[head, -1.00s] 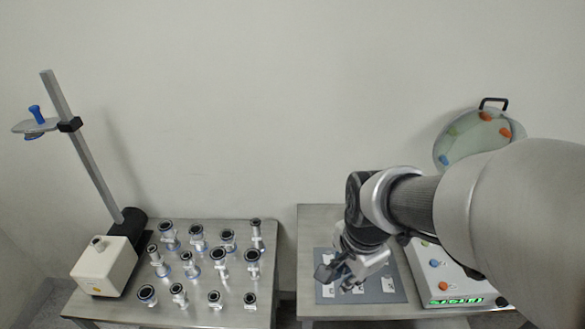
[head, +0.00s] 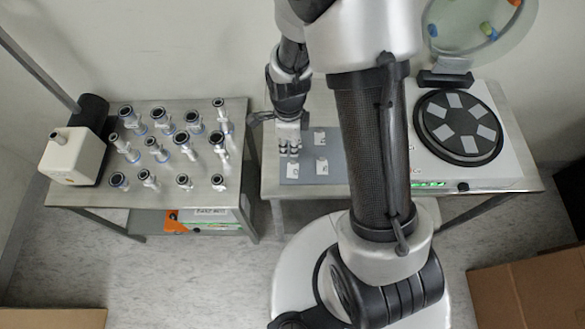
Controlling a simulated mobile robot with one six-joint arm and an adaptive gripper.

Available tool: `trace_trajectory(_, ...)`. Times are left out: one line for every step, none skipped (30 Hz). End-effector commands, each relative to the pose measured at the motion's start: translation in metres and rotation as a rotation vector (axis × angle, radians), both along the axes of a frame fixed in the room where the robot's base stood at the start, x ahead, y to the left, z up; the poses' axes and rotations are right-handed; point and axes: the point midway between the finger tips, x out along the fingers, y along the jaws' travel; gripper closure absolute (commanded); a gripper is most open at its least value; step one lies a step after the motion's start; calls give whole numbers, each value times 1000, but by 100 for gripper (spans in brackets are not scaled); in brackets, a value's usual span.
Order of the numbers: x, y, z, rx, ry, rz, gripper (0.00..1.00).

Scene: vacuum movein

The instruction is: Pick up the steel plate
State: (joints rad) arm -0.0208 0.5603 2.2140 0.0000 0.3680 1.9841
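Several small pale squarish plates lie on a grey mat (head: 338,172) on the right table. One plate (head: 320,138) is at the back, one (head: 321,167) at the front, and another (head: 293,170) at the front left. I cannot tell by look which one is the steel plate. My gripper (head: 289,151) points down over the left side of the mat, just behind the front-left plate. Its fingers are too small to show whether they are open or touching a plate. Anything directly under it is hidden.
A white device with a black round disc (head: 459,126) holding several grey squares stands right of the mat, its clear lid (head: 468,28) raised. The left table (head: 75,192) holds several metal fittings and a white box (head: 72,156). Cardboard boxes (head: 530,290) stand on the floor.

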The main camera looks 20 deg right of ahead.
Motion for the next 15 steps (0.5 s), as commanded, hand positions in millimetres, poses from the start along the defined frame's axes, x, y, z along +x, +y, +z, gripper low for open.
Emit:
trace_trajectory(-1,0,-11,0,3,0,86)
trace_trajectory(0,0,-14,0,2,0,86)
trace_trajectory(0,0,-18,0,1,0,86)
trace_trajectory(0,0,-21,0,1,0,86)
trace_trajectory(0,0,-22,0,1,1,86)
trace_trajectory(0,0,-24,0,0,1,86)
trace_trajectory(0,0,-24,0,0,1,86)
trace_trajectory(0,0,-25,0,0,1,86)
trace_trajectory(0,0,-27,0,0,1,86)
trace_trajectory(-1,-1,-29,0,0,1,86)
trace_trajectory(-1,-1,-31,0,0,1,86)
trace_trajectory(-2,-1,-36,0,0,1,86)
trace_trajectory(-3,-2,-40,0,1,1,86)
trace_trajectory(-4,-2,-45,0,2,1,86)
trace_trajectory(-5,-3,-52,0,3,1,86)
